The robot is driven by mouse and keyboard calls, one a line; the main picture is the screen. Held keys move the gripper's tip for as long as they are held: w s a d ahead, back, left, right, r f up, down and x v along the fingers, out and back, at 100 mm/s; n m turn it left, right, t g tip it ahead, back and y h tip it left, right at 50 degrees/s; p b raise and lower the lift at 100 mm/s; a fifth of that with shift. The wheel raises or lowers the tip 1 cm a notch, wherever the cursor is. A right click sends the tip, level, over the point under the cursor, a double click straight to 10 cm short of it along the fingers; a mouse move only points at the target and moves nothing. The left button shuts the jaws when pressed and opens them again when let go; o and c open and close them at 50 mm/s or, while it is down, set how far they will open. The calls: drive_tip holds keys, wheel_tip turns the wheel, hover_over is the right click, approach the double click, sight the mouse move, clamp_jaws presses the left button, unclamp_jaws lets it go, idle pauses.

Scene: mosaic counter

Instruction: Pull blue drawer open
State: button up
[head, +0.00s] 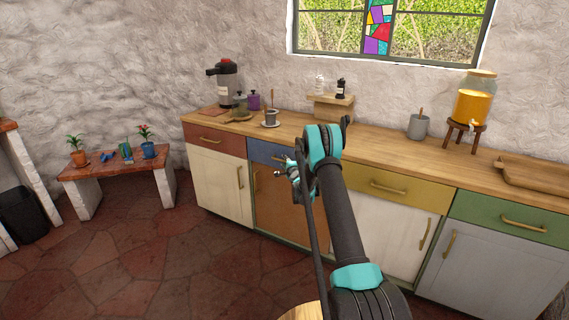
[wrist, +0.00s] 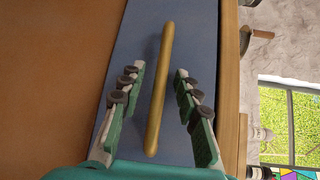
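The blue drawer (head: 262,151) is in the counter front, between the red drawer and the yellow drawer. My arm hides part of it in the head view. In the wrist view the blue drawer front (wrist: 130,55) fills the middle, with its long brass handle (wrist: 159,90) running along it. My gripper (wrist: 158,72) is open. One finger is on each side of the handle, with a gap between each finger and the handle. In the head view my gripper (head: 285,168) is in front of the blue drawer. The drawer looks shut.
An orange-brown cabinet door (head: 273,200) is below the blue drawer. The floor in front is clear.

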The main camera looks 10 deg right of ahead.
drive_tip(key=shift+w, duration=0.15)
drive_tip(key=shift+c, duration=0.4)
clamp_jaws()
drive_tip(key=shift+a, duration=0.1)
